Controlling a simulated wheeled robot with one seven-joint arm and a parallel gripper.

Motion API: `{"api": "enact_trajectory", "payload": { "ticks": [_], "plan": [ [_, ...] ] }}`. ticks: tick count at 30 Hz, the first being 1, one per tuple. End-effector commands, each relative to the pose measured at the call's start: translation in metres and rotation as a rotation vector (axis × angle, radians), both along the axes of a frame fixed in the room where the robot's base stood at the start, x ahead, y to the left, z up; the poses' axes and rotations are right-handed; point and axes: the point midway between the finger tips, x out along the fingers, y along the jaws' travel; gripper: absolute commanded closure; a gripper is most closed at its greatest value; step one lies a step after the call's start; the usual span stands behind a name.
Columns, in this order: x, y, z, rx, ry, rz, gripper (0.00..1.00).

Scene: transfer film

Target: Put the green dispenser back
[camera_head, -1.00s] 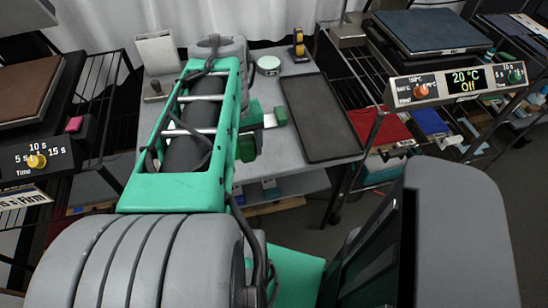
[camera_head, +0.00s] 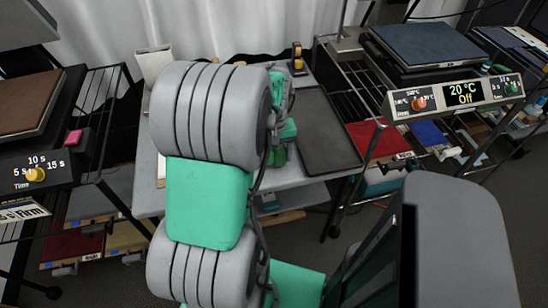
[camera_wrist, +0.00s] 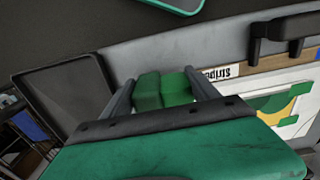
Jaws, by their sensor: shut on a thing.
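My gripper (camera_wrist: 163,88) shows in the wrist view, its two dark fingers closed around a green block. I take this block to be the green dispenser (camera_wrist: 178,91); a darker and a brighter green part show side by side between the fingers. In the head view my arm hides most of the gripper. Some green (camera_head: 288,130) shows just right of the arm, over the table's right part; I cannot tell how much of it is the dispenser. Whether the dispenser touches anything below is not clear.
The grey table (camera_head: 300,175) carries a dark flat tray (camera_head: 322,130), also in the wrist view (camera_wrist: 62,90). A yellow-and-black dispenser (camera_head: 297,58) stands at the back. A hot plate (camera_head: 428,45) stands on the right rack, another (camera_head: 30,95) at left. A white stand (camera_head: 153,65) is behind my arm.

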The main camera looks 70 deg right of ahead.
Motion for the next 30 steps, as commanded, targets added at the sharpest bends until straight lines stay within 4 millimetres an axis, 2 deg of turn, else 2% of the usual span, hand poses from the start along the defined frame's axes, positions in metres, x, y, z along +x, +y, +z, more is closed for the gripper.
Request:
{"api": "enact_trajectory", "payload": {
  "ticks": [2, 12, 13, 20, 27, 30],
  "plan": [
    [0.0002, -0.0002, -0.0087, -0.001, 0.000, 0.000, 0.64],
    [0.0002, 0.0000, -0.0132, -0.002, 0.000, 0.000, 0.64],
    [0.0002, 0.0000, -0.0121, -0.002, 0.000, 0.000, 0.29],
    [0.0003, 0.0002, -0.0118, -0.001, 0.000, 0.000, 0.10],
    [0.0003, 0.0001, -0.0109, -0.002, 0.000, 0.000, 0.09],
    [0.0003, -0.0007, -0.0035, -0.004, 0.000, 0.000, 0.09]
  ]
}}
